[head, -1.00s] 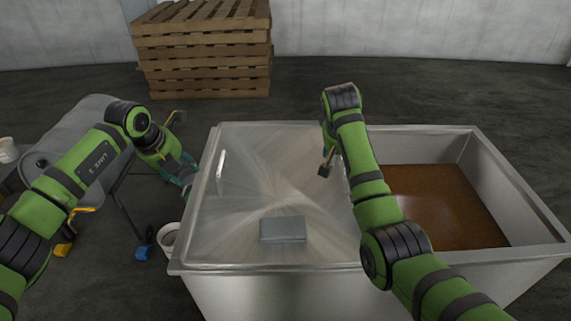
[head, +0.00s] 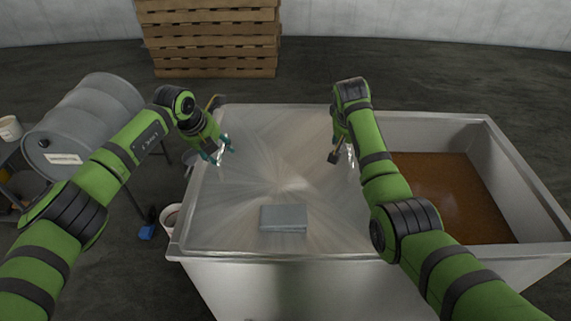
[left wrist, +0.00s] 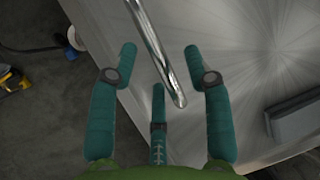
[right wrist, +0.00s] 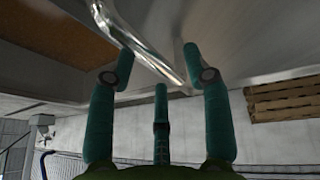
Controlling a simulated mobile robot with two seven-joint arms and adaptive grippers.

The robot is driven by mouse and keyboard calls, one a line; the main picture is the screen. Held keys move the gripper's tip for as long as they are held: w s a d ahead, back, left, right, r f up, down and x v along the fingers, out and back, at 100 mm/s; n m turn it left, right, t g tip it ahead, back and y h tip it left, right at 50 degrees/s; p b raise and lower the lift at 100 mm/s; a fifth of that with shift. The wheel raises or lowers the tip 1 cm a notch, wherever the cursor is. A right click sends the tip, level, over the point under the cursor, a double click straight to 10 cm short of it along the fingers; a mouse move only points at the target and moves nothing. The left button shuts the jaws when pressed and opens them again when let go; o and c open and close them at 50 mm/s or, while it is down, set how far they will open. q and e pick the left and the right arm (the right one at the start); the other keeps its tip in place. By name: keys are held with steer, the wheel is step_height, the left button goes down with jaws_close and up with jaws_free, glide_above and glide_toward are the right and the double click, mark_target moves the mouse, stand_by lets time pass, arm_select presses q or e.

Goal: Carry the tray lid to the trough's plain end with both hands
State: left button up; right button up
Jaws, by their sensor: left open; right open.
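The tray lid (head: 255,160), a wide brushed-metal sheet, lies flat over the left part of the trough (head: 530,185). A grey block (head: 284,217) rests on it near the front edge. My left gripper (head: 222,152) is open over the lid's left side. In the left wrist view, a shiny bar handle (left wrist: 152,45) runs between its spread fingers (left wrist: 159,52). My right gripper (head: 342,155) is open by the lid's right side. In the right wrist view, another bar handle (right wrist: 140,42) passes between its fingers (right wrist: 158,52). I cannot tell whether fingers touch either handle.
The trough's uncovered right part holds brown material (head: 455,195). A grey drum (head: 85,118) lies at left, with a white bucket (head: 171,215) by the trough's left side. Stacked pallets (head: 210,40) stand at the back. Open floor lies behind the trough.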

arm_select(q)
steer(key=shift+x, duration=0.95)
arm_select(e)
steer(key=shift+x, duration=0.9)
arm_select(q)
jaws_close()
arm_select(e)
jaws_close()
arm_select(q)
steer(key=shift+w+r, duration=0.15)
steer(key=shift+r, duration=0.1)
arm_select(e)
steer(key=shift+w+r, duration=0.15)
steer(key=shift+r, duration=0.1)
